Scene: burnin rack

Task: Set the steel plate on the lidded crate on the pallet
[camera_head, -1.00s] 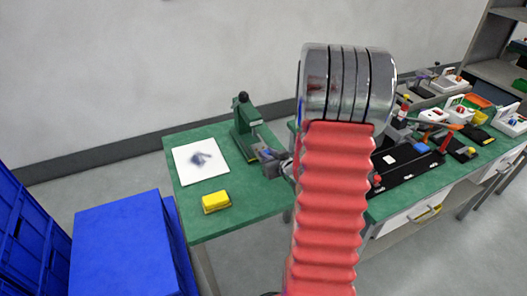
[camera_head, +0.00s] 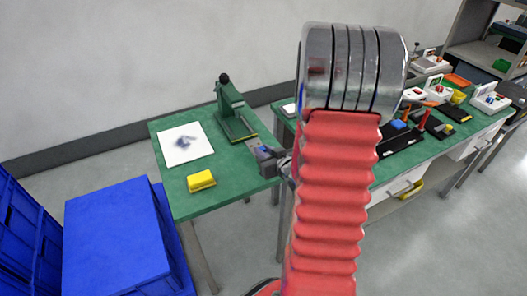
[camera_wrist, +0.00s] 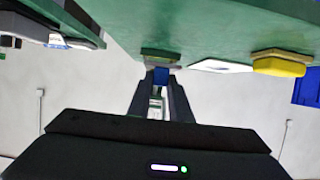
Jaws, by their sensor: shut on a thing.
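My gripper (camera_head: 268,160) is at the right edge of the green table, just in front of the green press. It is shut on a small grey piece, which I take to be the steel plate; little of it shows. In the wrist view the fingers (camera_wrist: 160,80) are close together, with a small blue patch between them. A blue crate with a flat closed top (camera_head: 115,235) stands at the lower left, apart from my gripper.
The green table (camera_head: 225,175) carries a green press (camera_head: 232,110), a white sheet (camera_head: 187,148) with a dark smudge and a yellow block (camera_head: 201,181). More blue crates (camera_head: 25,235) stand at the far left. A cluttered bench (camera_head: 440,150) is at the right.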

